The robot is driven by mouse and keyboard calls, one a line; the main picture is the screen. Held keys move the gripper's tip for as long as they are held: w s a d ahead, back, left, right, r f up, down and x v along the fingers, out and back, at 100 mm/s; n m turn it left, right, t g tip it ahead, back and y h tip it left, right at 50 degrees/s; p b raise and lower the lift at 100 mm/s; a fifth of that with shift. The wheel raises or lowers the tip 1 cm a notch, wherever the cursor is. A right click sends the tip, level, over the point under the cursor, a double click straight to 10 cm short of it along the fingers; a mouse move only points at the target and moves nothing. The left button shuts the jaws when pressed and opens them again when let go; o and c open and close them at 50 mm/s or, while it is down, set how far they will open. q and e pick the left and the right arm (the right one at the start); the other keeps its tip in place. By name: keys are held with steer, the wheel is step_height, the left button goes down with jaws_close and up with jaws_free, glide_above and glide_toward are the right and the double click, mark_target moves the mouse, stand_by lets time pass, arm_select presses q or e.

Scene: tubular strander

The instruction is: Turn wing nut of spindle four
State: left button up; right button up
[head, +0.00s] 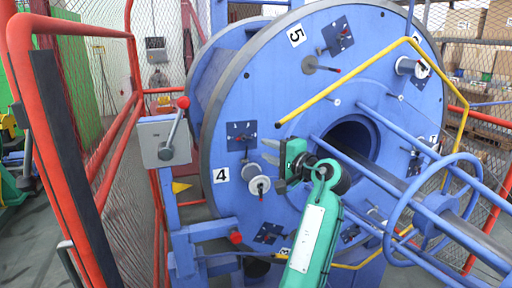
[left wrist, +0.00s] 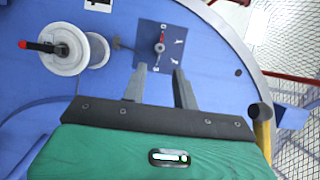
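The number 4 label (head: 220,174) sits on the blue disc (head: 225,100). Right of it, a grey spindle end (head: 259,186) carries a small red-tipped lever; the spindle and lever also show at upper left in the left wrist view (left wrist: 68,50). Above the label is a dark blue plate (head: 241,136) with red and white marks, seen in the left wrist view (left wrist: 160,45) with a red-tipped pointer. Which part is the wing nut, I cannot tell. My left gripper (head: 260,153) is open, its fingers apart and empty near the plate (left wrist: 160,72). My right gripper is not in view.
A yellow bent bar (head: 345,80) and blue tubular rails (head: 400,140) stand around the disc's central hole (head: 350,140). A grey box with a red-knobbed lever (head: 165,140) stands left of the disc. A red guard fence (head: 130,120) runs along the left.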

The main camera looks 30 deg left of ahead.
arm_select(q)
steer(key=v, duration=0.3)
steer(key=shift+s+d, duration=0.15)
steer(key=shift+d, duration=0.2)
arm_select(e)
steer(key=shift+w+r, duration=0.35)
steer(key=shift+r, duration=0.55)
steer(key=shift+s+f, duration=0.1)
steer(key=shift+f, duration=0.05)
